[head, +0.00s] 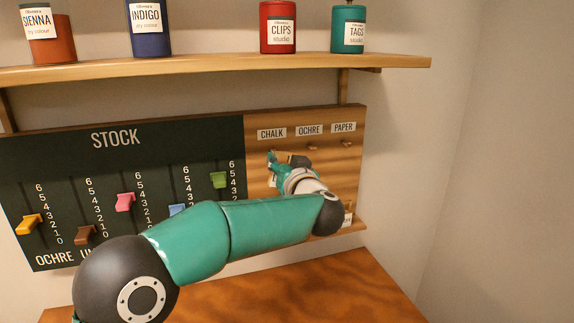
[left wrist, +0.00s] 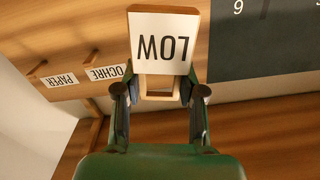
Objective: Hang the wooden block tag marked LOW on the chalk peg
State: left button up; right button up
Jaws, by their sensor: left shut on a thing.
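My left gripper (head: 281,166) is at the peg board, just below the CHALK label (head: 271,133). In the left wrist view the gripper (left wrist: 160,97) is shut on the wooden block tag (left wrist: 163,38), whose white face reads LOW upside down in that picture. The tag sticks out beyond the fingertips toward the board. The chalk peg is hidden behind the tag and gripper, so I cannot tell whether the tag touches it. My right gripper is not in view.
The ochre peg (head: 312,148) and paper peg (head: 346,143) are bare, to the right. The dark STOCK board (head: 120,165) with coloured sliders is at left. A shelf (head: 220,66) with several canisters runs above.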

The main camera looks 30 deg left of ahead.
aim_at(273, 151)
pick_arm(q)
jog(key=shift+f+x, duration=0.2)
jog(key=shift+x, duration=2.85)
jog(key=shift+w+a+f+p, duration=0.1)
jog(key=shift+a+p, duration=0.35)
jog(key=shift+a+f+p, duration=0.15)
jog(key=shift+p, duration=0.25)
jog(key=shift+f, duration=0.1)
